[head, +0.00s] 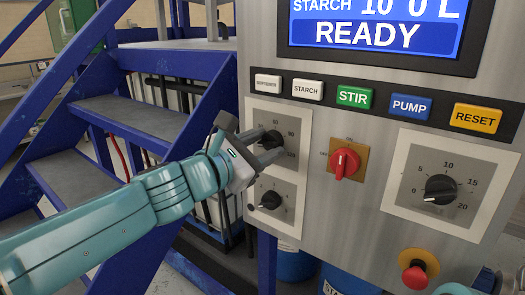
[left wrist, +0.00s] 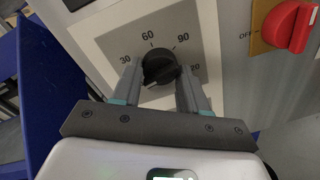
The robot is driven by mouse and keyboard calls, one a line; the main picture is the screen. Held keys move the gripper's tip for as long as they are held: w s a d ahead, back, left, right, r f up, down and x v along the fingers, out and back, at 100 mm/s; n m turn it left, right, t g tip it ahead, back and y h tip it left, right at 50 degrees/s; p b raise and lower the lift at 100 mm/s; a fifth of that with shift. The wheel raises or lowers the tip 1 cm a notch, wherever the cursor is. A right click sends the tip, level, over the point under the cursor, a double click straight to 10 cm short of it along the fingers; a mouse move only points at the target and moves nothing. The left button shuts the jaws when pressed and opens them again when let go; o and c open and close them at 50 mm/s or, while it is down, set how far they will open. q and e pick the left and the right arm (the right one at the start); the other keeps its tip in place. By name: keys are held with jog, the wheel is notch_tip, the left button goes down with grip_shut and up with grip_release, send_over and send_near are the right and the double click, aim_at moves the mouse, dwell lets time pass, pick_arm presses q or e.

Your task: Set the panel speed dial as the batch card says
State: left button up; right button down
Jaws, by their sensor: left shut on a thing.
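A black dial knob (head: 271,139) sits on a square scale plate at the panel's left. In the left wrist view the knob (left wrist: 159,66) has marks 30, 60, 90 and a partly covered 120 around it. My left gripper (head: 265,150) is shut on this knob, with one finger on each side of it in the left wrist view (left wrist: 158,84). I cannot tell clearly which mark the knob points to. No batch card is readable in these views. My right gripper is not in view.
A smaller dial (head: 270,200) sits below. A red rotary switch (head: 345,162), a 0–20 dial (head: 440,189) and a red mushroom button (head: 414,277) are to the right. Labelled buttons (head: 353,97) run under a screen (head: 375,30) reading READY. Blue stairs (head: 130,120) stand left.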

pick_arm(q)
jog(key=m+b, duration=0.1)
jog(key=m, duration=0.4)
jog(key=m+y+b, duration=0.1)
jog(key=m, duration=0.4)
jog(key=shift+r+m, duration=0.1)
jog(key=shift+m, duration=0.2)
jog(key=m+b, duration=0.1)
jog(key=m, duration=0.4)
jog(key=shift+m+y, duration=0.3)
jog(key=shift+m, duration=0.1)
jog(key=m+t+b, duration=0.1)
jog(key=m, duration=0.4)
jog(key=shift+s+d+b, duration=0.1)
jog(key=shift+b, duration=0.25)
jog(key=m+b, duration=0.2)
jog(key=m, duration=0.2)
jog(key=shift+m, duration=0.3)
jog(key=m+b, duration=0.4)
jog(key=m, duration=0.2)
jog(key=shift+t, duration=0.4)
jog(key=m+b, duration=0.1)
jog(key=m, duration=0.2)
jog(key=m+b, duration=0.2)
jog(key=shift+f+m, duration=0.2)
jog(key=shift+m, duration=0.2)
jog(key=m+b, duration=0.2)
jog(key=m, duration=0.3)
jog(key=shift+h, duration=0.4)
